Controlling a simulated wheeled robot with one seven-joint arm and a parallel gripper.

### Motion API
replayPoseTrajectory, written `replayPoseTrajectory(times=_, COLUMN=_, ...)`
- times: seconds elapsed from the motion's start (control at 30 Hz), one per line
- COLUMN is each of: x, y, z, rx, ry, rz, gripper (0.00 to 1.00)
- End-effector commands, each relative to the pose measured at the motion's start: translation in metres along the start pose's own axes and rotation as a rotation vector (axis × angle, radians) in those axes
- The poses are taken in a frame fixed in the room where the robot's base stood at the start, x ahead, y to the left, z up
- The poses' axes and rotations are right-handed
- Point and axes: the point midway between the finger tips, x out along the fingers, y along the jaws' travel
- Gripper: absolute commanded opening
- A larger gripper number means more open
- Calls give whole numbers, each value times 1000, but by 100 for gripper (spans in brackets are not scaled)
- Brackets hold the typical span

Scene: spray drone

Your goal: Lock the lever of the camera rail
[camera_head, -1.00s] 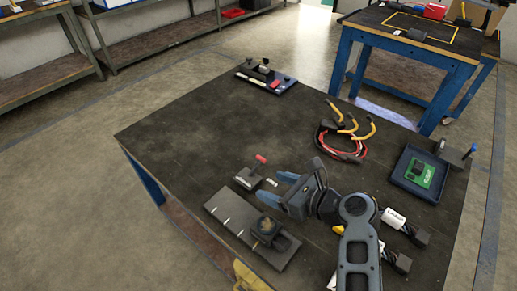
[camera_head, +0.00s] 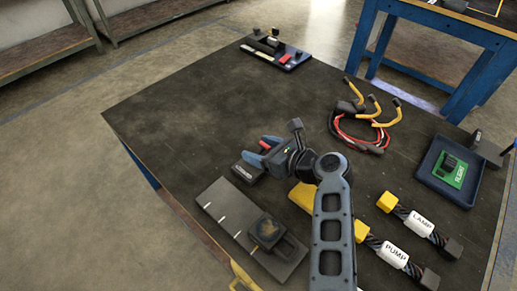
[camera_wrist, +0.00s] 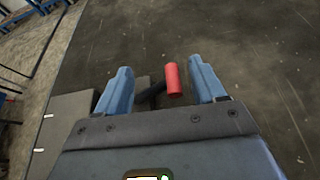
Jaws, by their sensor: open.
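The lever has a red grip (camera_head: 265,145) on a dark arm and a small dark base (camera_head: 246,171). In the wrist view the red grip (camera_wrist: 173,80) lies between the blue fingers, nearer the right one, with its black arm (camera_wrist: 151,92) running left. My gripper (camera_head: 261,149) is open around the grip, with gaps on both sides in the wrist view (camera_wrist: 160,75). The grey camera rail plate (camera_head: 222,207) with white marks lies just below the lever in the head view. A black carriage (camera_head: 267,232) sits on its right part.
Cables labelled LAMP (camera_head: 420,223) and PUMP (camera_head: 394,254) lie right of my arm. A red and yellow wire harness (camera_head: 362,130), a blue tray (camera_head: 436,190) with a green board (camera_head: 457,174), and a dark tray (camera_head: 277,53) stand farther back. The left tabletop (camera_head: 180,115) is clear.

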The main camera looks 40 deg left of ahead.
Motion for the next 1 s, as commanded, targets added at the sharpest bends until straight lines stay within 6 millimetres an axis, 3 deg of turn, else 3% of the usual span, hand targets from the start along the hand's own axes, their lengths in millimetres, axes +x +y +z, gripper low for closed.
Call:
replayPoseTrajectory(times=0.4, x=11, y=0, z=0, rx=0, ry=0, rz=-1, gripper=69)
replayPoseTrajectory(times=1.0, x=11, y=0, z=-2, rx=1, ry=3, rz=0, gripper=13)
